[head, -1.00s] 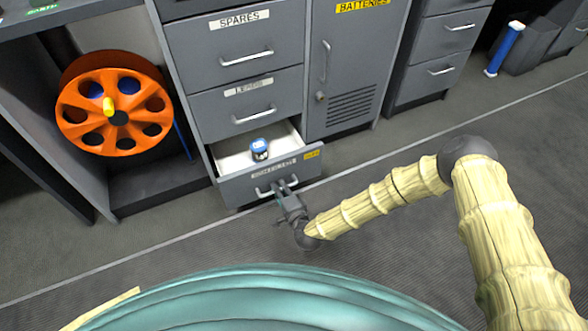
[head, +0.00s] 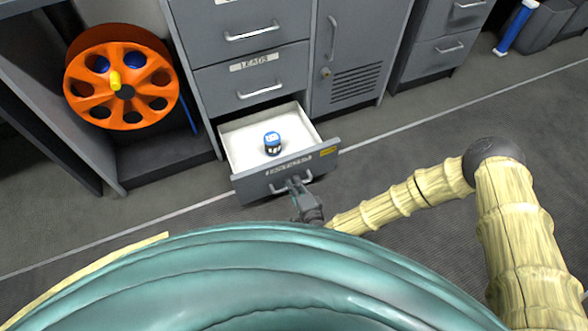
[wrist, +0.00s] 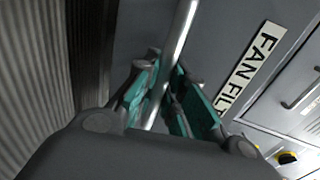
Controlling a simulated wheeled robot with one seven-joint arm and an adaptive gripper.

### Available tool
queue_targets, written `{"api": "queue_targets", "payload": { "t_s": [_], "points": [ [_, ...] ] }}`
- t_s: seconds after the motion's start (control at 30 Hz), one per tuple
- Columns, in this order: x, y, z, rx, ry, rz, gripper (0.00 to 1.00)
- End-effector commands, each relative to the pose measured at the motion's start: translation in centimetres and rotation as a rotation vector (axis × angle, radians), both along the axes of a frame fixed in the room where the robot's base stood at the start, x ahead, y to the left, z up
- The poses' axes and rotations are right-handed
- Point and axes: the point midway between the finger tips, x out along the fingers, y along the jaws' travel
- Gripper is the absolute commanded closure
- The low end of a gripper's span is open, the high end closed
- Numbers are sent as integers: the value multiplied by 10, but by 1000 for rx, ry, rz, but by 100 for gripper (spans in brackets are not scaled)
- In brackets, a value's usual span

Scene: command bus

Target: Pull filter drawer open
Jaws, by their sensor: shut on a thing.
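The filter drawer (head: 285,176) is the bottom drawer of the grey cabinet and stands well open, its white inside showing. A small blue-topped jar (head: 272,143) stands upright in it. My gripper (head: 295,184) is at the drawer's front, shut on the bar handle (head: 308,178). In the wrist view, the teal finger pads of my gripper (wrist: 168,92) lie on both sides of the metal handle (wrist: 181,30). The label (wrist: 250,66) beside it reads "FAN FIL", with the rest cut off.
The leads drawer (head: 255,80) above is shut. An orange reel (head: 122,80) stands in an open bay at left. A vented cabinet door (head: 350,60) is at right. Grey floor (head: 400,150) is clear to the right of the drawer.

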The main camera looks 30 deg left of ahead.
Motion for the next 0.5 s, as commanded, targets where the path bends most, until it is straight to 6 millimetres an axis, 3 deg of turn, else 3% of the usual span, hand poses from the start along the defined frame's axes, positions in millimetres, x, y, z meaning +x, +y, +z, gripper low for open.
{"api": "queue_targets", "payload": {
  "t_s": [0.03, 0.07, 0.17, 0.5],
  "points": [
    [2, -1, 0, -1, -1, -3, 100],
    [2, -1, 0, -1, -1, -3, 85],
    [1, -1, 0, 0, 0, -3, 67],
    [0, -1, 0, -1, 0, -1, 67]
  ]
}}
